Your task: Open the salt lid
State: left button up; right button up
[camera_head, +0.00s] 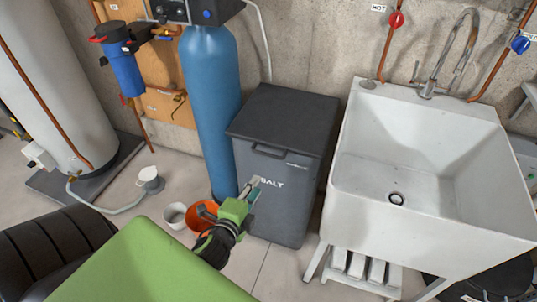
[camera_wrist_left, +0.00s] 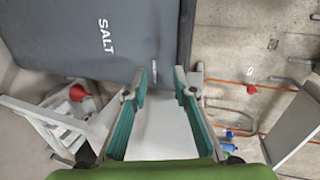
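The salt bin (camera_head: 275,200) is a dark grey box with SALT on its front, standing between the blue tank and the sink. Its flat lid (camera_head: 290,115) is shut, with a handle recess (camera_head: 268,151) at the upper front. My left gripper (camera_head: 253,184) is in front of the bin's front face, below the lid's front edge. In the left wrist view the bin front (camera_wrist_left: 75,35) shows turned sideways. The teal fingers (camera_wrist_left: 166,75) are parted with nothing held between them; whether they touch the bin is unclear. My right gripper is not in view.
The white sink (camera_head: 430,205) stands close on the right of the bin. The tall blue tank (camera_head: 210,100) is close on the left. An orange bucket (camera_head: 203,215) and a white cup (camera_head: 175,214) are on the floor. A concrete wall (camera_head: 310,45) is behind.

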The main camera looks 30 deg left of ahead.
aim_at(269, 155)
pick_arm(q)
jog(key=shift+m+t, duration=0.3)
jog(key=shift+t, duration=0.1)
jog(key=w+a, duration=0.1)
jog(key=w, duration=0.3)
jog(key=w+a, duration=0.1)
jog(key=w, duration=0.4)
jog(key=w+a, duration=0.1)
jog(key=w, duration=0.3)
jog(key=shift+w+a+r, duration=0.3)
jog(key=shift+a, duration=0.1)
grip_shut()
